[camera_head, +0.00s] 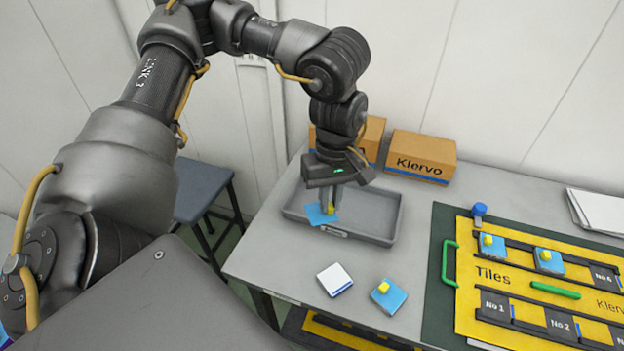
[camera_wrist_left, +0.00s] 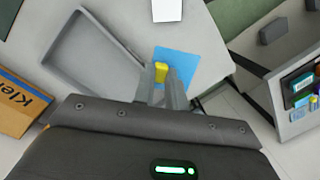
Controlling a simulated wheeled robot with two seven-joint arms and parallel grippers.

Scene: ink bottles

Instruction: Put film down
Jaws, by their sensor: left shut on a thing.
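The film is a thin light-blue sheet (camera_head: 318,216) with a yellow tab (camera_head: 331,209). My left gripper (camera_head: 329,203) points down and is shut on the yellow tab. The film hangs over the left front part of the grey tray (camera_head: 382,238) in the head view. In the left wrist view the film (camera_wrist_left: 186,62) shows beyond my fingertips (camera_wrist_left: 163,82), with the tray (camera_wrist_left: 58,50) to its left. I cannot tell how high the film is or whether it touches the tray. My right gripper is not in view.
Two cardboard boxes stand behind the tray, one marked Klervo (camera_head: 421,158). A white tile (camera_head: 334,280) and a blue tile with a yellow knob (camera_head: 390,298) lie in front. A yellow Tiles board (camera_head: 490,274) is at right, and a dark stool (camera_head: 200,190) at left.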

